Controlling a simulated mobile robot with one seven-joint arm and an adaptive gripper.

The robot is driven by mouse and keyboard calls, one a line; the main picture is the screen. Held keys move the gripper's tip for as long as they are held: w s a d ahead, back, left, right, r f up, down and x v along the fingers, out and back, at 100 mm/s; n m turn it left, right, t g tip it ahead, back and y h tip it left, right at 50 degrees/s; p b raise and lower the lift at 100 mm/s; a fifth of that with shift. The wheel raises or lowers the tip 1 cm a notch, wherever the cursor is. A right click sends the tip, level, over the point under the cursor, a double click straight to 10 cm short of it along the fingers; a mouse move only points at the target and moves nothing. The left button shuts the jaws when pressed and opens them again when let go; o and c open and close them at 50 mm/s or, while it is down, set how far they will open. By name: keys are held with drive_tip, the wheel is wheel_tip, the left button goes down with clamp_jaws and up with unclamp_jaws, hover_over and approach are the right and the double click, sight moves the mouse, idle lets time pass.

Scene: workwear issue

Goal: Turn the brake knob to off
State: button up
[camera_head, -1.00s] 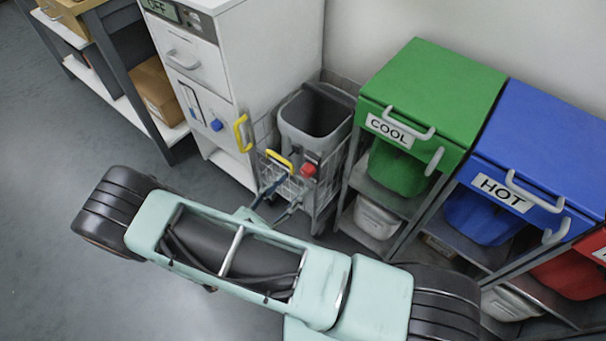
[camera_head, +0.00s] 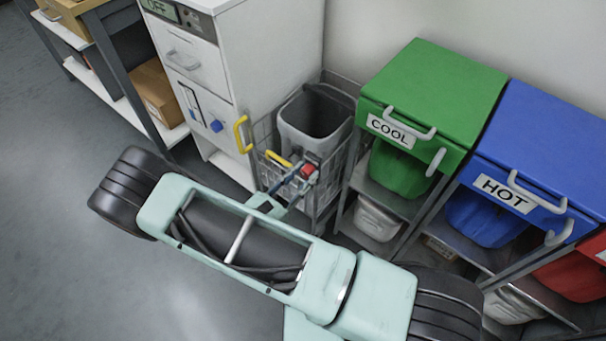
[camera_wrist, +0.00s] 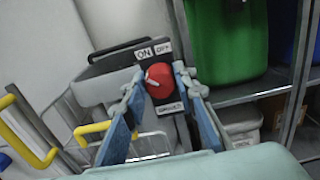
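The red round brake knob (camera_head: 308,169) sits on a dark panel at the front of the wire cart. In the wrist view the knob (camera_wrist: 158,80) shows a white mark on its left part. An ON label (camera_wrist: 144,53) is above left of it and an OFF label (camera_wrist: 162,48) above right; a label below is hard to read. My gripper (camera_wrist: 161,82) is open, with one blue-padded finger on each side of the knob. In the head view my gripper (camera_head: 294,178) reaches the knob. I cannot tell if the fingers touch it.
The cart (camera_head: 330,185) holds a grey bin (camera_head: 300,136) and has a yellow handle (camera_head: 278,159). A white cabinet (camera_head: 262,50) stands left, with a yellow handle (camera_head: 242,134). Green COOL (camera_head: 430,85) and blue HOT (camera_head: 545,140) units stand right. Open floor lies left.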

drive_tip(key=shift+c, duration=1.4)
drive_tip(key=m, duration=0.4)
drive_tip(key=shift+b, duration=0.35)
drive_tip(key=m, duration=0.4)
drive_tip(key=shift+s+d+f+m+b, duration=0.1)
drive_tip(key=shift+m+b, duration=0.2)
drive_tip(key=m, duration=0.4)
drive_tip(key=m+b, duration=0.1)
drive_tip(key=m, duration=0.4)
drive_tip(key=shift+f, duration=0.1)
drive_tip(key=shift+m, duration=0.3)
